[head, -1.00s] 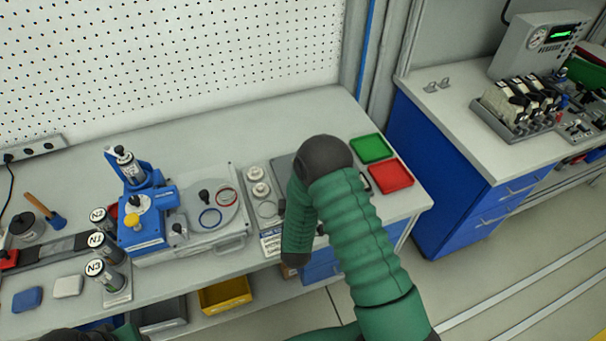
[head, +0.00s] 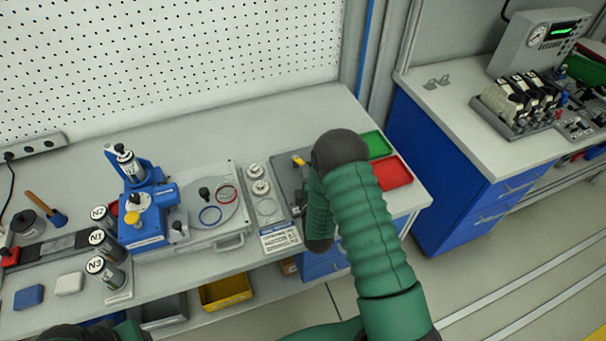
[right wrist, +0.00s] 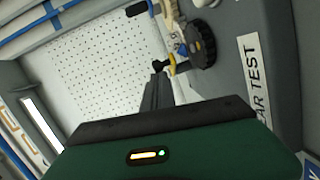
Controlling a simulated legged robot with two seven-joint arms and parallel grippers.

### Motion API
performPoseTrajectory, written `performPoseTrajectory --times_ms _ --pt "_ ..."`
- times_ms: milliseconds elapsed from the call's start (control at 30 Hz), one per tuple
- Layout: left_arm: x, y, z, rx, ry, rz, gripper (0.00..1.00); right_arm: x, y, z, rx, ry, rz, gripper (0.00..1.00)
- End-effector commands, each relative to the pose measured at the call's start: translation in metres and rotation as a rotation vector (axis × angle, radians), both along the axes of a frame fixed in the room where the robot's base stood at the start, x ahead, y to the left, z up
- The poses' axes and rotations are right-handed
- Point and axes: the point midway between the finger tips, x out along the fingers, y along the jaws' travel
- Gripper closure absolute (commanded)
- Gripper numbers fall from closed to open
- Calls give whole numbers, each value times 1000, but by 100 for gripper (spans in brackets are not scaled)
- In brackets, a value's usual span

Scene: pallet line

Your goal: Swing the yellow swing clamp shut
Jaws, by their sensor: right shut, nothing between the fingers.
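The yellow swing clamp (head: 299,160) shows as a small yellow piece on the dark grey fixture (head: 284,172), just left of my right arm. Part of the fixture is hidden behind that arm. In the right wrist view a yellow arm (right wrist: 182,67) with a black tip lies beside a black round knob (right wrist: 202,45). My right gripper (right wrist: 157,88) is shut and empty, its dark fingers pointing toward the black tip, close to it. I cannot tell whether they touch. In the head view my right arm hides the fingers.
A green tray (head: 377,145) and a red tray (head: 393,173) sit right of my right arm. White round parts (head: 259,180) and a blue press (head: 143,215) stand to the left. A lettered card (head: 280,237) lies at the bench front edge.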

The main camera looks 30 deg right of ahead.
Motion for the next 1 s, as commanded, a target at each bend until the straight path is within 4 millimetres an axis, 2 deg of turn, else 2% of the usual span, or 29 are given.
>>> performPoseTrajectory --times_ms 400,700,1000 --pt "0 0 -26 0 0 0 64 -2 -29 -3 -2 1 273 100" --pt "0 0 -37 0 0 0 64 0 -44 -2 -1 0 270 100" --pt "0 0 -40 0 0 0 64 1 -48 0 0 0 269 100"
